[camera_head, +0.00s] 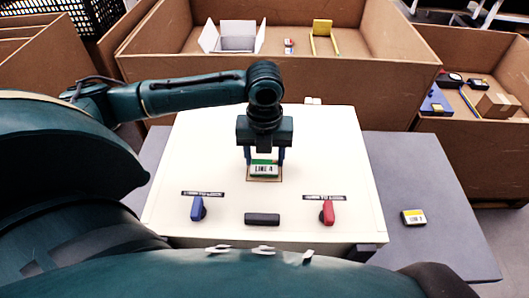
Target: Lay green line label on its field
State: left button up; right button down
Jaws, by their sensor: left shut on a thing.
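The green line label (264,170) is a small block with a green top band and a white face reading "LINE 4". My left gripper (264,158) is shut on it, with one finger on each side. The label is over a brown-edged field (264,180) on the white panel (330,150). The gripper and label cover most of the field, and I cannot tell whether the label touches it. My right gripper is not in view.
A blue knob (198,208) and a red knob (327,212) flank a black handle (262,219) at the panel's front. A yellow-and-white label (413,217) lies on the grey table (440,240) at right. Cardboard bins (380,80) stand behind.

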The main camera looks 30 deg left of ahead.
pick_arm(q)
jog(key=o, duration=1.1)
jog(key=shift+o, duration=0.2)
jog(key=shift+r, duration=0.1)
notch_tip(320, 180, up, 13)
